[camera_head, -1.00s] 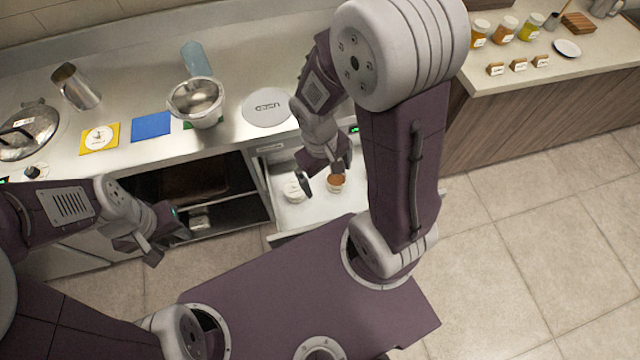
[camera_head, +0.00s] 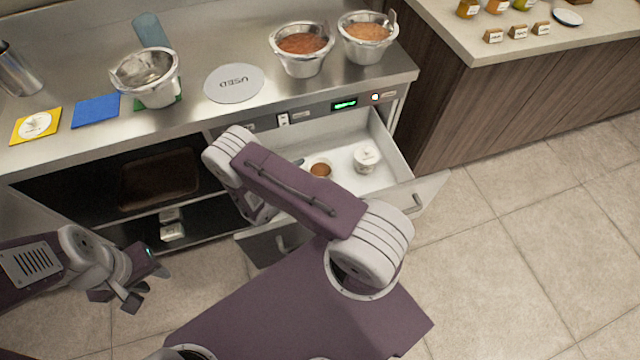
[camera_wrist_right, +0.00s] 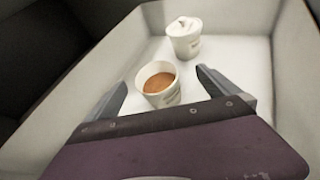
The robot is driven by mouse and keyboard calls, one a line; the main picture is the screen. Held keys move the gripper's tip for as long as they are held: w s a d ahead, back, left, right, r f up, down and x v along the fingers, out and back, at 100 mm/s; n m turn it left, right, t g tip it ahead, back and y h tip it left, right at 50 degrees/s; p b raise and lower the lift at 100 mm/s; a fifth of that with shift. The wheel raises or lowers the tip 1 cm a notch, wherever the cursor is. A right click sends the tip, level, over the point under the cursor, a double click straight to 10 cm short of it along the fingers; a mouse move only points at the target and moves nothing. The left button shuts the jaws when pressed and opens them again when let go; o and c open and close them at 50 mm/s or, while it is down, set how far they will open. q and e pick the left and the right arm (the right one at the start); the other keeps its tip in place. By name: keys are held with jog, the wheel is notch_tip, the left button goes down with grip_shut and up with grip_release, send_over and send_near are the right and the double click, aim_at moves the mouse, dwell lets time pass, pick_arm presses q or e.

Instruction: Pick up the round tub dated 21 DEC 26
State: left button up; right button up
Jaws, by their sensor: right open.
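A small round tub with brown contents and no lid (camera_head: 320,170) stands in the open drawer (camera_head: 405,160). A white tub with a pale top (camera_head: 366,158) stands to its right. In the right wrist view, the brown-filled tub (camera_wrist_right: 159,88) is near the fingertips and the white-topped tub (camera_wrist_right: 184,40) is farther back. Their labels are too small to read, so I cannot tell the date. My right gripper (camera_wrist_right: 163,78) is open and empty, its fingers either side of the brown-filled tub's near area. In the head view my arm mostly hides it. My left gripper (camera_head: 146,288) is open and empty, away from the drawer.
Above, the steel counter (camera_head: 215,120) holds a metal bowl (camera_head: 148,78), two sauce-filled bowls (camera_head: 303,48), a round "USED" disc (camera_head: 234,83) and coloured cards. Dark open shelves lie left of the drawer.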

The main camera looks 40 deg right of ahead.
aim_at(327, 162)
jog(key=shift+w+a+f+n+t, duration=0.15)
jog(key=shift+f+n+t, duration=0.1)
jog(key=shift+f, duration=0.25)
jog(key=shift+w+a+f+n+t, duration=0.15)
jog(key=shift+f+n+t, duration=0.1)
jog(key=shift+f, duration=0.25)
jog(key=shift+d, duration=0.1)
jog(key=x, duration=0.9)
jog(key=shift+w+d+r+b, duration=0.1)
jog(key=shift+w+b, duration=0.05)
jog(key=shift+b, duration=0.25)
pick_arm(q)
jog(key=shift+s+f, duration=0.15)
jog(key=shift+f, duration=0.55)
